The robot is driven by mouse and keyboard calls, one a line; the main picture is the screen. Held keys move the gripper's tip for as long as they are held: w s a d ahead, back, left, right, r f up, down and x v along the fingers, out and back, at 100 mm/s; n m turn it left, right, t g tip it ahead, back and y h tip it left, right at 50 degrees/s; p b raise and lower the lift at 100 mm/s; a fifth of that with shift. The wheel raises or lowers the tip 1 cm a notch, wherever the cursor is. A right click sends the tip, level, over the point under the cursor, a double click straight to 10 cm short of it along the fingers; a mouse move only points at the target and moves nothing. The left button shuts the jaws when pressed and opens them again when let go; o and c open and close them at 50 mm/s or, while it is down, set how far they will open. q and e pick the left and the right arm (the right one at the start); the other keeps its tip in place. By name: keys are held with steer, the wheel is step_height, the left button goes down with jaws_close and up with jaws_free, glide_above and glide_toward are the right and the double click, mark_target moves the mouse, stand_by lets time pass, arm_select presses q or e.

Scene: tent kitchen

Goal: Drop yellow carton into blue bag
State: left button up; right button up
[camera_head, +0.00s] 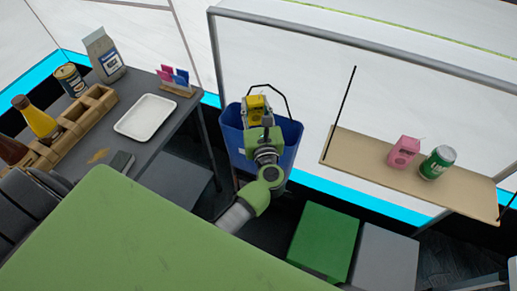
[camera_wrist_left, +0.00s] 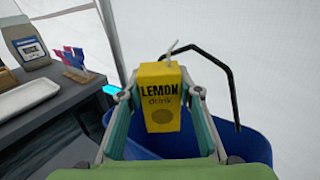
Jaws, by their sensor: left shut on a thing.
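The yellow carton (camera_wrist_left: 162,98), marked "LEMON drink" and with a straw on top, is between the fingers of my left gripper (camera_wrist_left: 160,112). The gripper is shut on it and holds it upright. In the head view the yellow carton (camera_head: 257,107) and my left gripper (camera_head: 258,118) appear over the blue bag (camera_head: 289,134), which has a dark handle. In the left wrist view the blue bag (camera_wrist_left: 240,143) lies below and around the carton. The gripper hides much of the bag's opening. My right gripper is in neither view.
A grey table (camera_head: 185,112) at left holds a white tray (camera_head: 146,117), a paper bag (camera_head: 103,54), a can (camera_head: 70,79) and sauce bottles (camera_head: 36,118). A hanging shelf (camera_head: 350,151) at right holds a pink carton (camera_head: 403,152) and a green can (camera_head: 437,162). A green stool (camera_head: 323,240) stands below.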

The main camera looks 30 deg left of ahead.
arm_select(q)
steer(key=o, duration=0.9)
steer(key=shift+s+d, duration=0.1)
steer(key=v, duration=1.1)
steer(key=shift+s+d, duration=0.2)
steer(key=shift+s, duration=0.1)
